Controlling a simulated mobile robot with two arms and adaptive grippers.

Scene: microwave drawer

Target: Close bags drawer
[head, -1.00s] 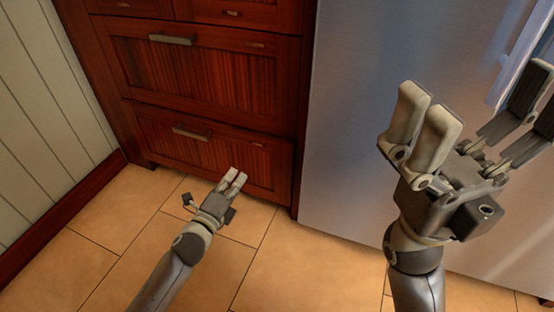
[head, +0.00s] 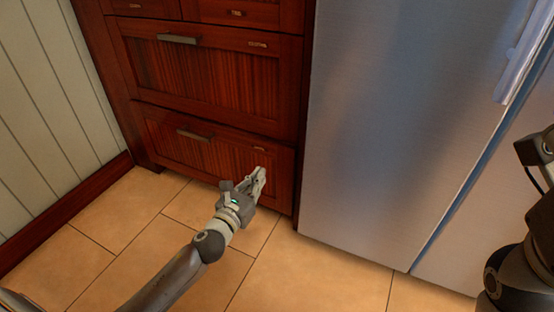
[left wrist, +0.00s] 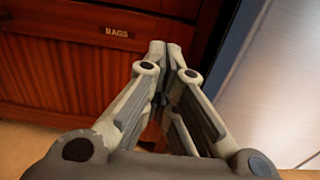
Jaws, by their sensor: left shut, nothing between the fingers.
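The bags drawer (head: 215,150) is the bottom drawer of the dark red wooden cabinet in the head view. It looks flush with the cabinet front, with a grey bar handle (head: 195,134). Its label reads BAGS in the left wrist view (left wrist: 117,32). My left gripper (head: 260,176) is shut and empty, low at the drawer front's right part. In the left wrist view its fingertips (left wrist: 165,46) meet in front of the wood, right of the label. I cannot tell whether they touch it. Only dark parts of my right arm show at the right edge; its fingertips are out of view.
Another drawer (head: 210,72) with a bar handle sits above and looks shut. A grey steel fridge (head: 385,130) stands close to the cabinet's right side. A panelled wall (head: 45,110) is on the left. The tiled floor (head: 125,215) in front is clear.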

